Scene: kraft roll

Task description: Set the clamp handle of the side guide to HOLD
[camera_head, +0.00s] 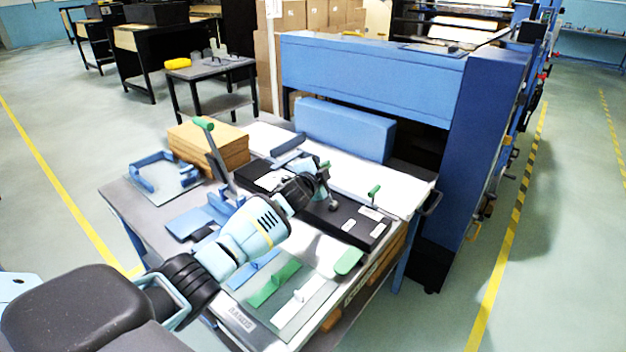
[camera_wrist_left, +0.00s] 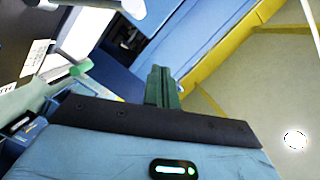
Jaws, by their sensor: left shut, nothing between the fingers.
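A black side guide bar (camera_head: 335,218) with white labels lies across the table. A small green-tipped handle (camera_head: 374,191) stands up near its right end and appears to be the clamp handle. Its label text is too small to read in the head view. My left gripper (camera_head: 325,178) is above the bar, left of this handle and apart from it. In the left wrist view its dark green fingers (camera_wrist_left: 162,86) are shut and empty. A green-tipped handle (camera_wrist_left: 68,73) beside a white label (camera_wrist_left: 36,57) shows to their left. My right gripper is out of view.
A tall green-tipped lever (camera_head: 212,150) rises left of my arm, near stacked brown boards (camera_head: 207,147). A blue machine (camera_head: 375,72) stands behind the table. Green and white flat tools (camera_head: 273,284) lie at the front. Open floor lies right of the machine.

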